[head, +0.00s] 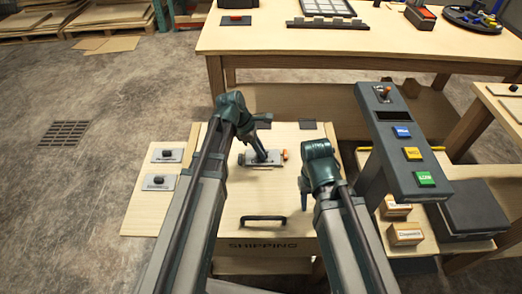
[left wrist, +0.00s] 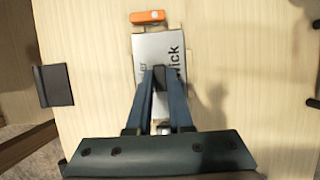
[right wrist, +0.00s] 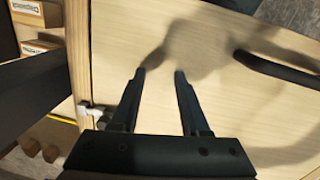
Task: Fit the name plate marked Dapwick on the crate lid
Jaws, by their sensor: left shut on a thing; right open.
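A grey name plate (head: 262,159) is over the middle of the crate lid (head: 250,195). In the left wrist view the plate (left wrist: 174,52) shows the letters "wick"; the rest is covered by my fingers. My left gripper (left wrist: 160,78) is shut on the plate's black knob. It also shows in the head view (head: 264,157). An orange piece (left wrist: 148,16) sits at one end of the plate; I cannot tell whether they touch, or whether the plate is flat on the lid. My right gripper (right wrist: 161,72) is open and empty above the lid, right of the plate in the head view (head: 304,188).
Two more knobbed plates (head: 167,154) (head: 158,183) lie on the pale board at left. A black handle (head: 263,219) stands at the lid's front. A console (head: 405,140) with a lever and coloured buttons rises at right. Small cartons (head: 404,233) sit below it.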

